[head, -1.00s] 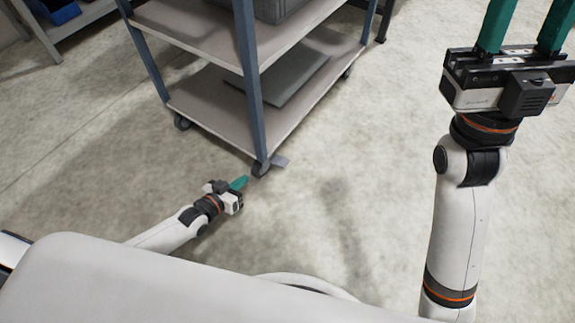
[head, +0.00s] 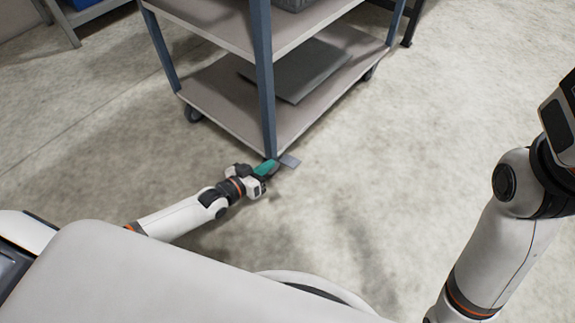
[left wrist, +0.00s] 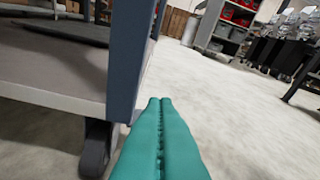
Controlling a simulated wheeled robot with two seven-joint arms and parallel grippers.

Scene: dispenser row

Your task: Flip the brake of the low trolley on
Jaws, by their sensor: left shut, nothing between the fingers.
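The trolley (head: 223,112) has blue-grey posts and grey shelves. A small flat grey brake pedal (head: 289,160) sticks out at the foot of its near corner post. I cannot tell whether it is tilted up or down. My left gripper (head: 273,164) is low at this corner, its green fingers shut and empty, tips close beside the pedal. I cannot tell whether they touch it. In the left wrist view the shut fingers (left wrist: 160,103) point past the post, with a caster (left wrist: 97,148) at their left; the pedal is not visible there. My right gripper is mostly cut off at the right edge.
A grey flat panel (head: 300,70) lies on the trolley's lower shelf. A rack with a blue bin stands at the top left. The floor right of the trolley is clear. Shelving with red bins (left wrist: 235,15) stands far off in the left wrist view.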

